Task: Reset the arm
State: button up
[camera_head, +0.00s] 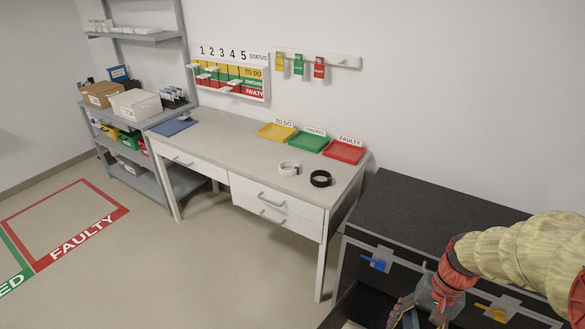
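My arm (520,258), in a cream ribbed cover with red joints, comes in from the right edge over the dark cabinet. My gripper (420,314) is at the bottom edge, pointing down in front of the cabinet's front, near an open dark space. Its fingertips are partly cut off by the frame, so how far it is open and whether it holds anything cannot be made out.
The dark cabinet (415,207) has a blue latch (376,261) and a yellow one (492,312) close to my gripper. Left of it stands a desk (225,149) with yellow, green and red trays and two rings. Shelves stand far left; the floor ahead is open.

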jog(key=s+a+r+n+t+h, duration=0.1)
jog(key=s+a+r+n+t, duration=0.1)
jog(key=r, duration=0.4)
jog(key=s+a+r+n+t, duration=0.2)
jog(key=a+r, duration=0.2)
jog(key=r, duration=0.3)
jog(key=s+a+r+n+t+h, duration=0.1)
jog(key=s+a+r+n+t, duration=0.1)
jog(key=r, duration=0.5)
jog(key=shift+a+r+t+h+p, duration=0.3)
jog(key=shift+a+t+p, duration=0.15)
jog(key=shift+a, duration=0.45)
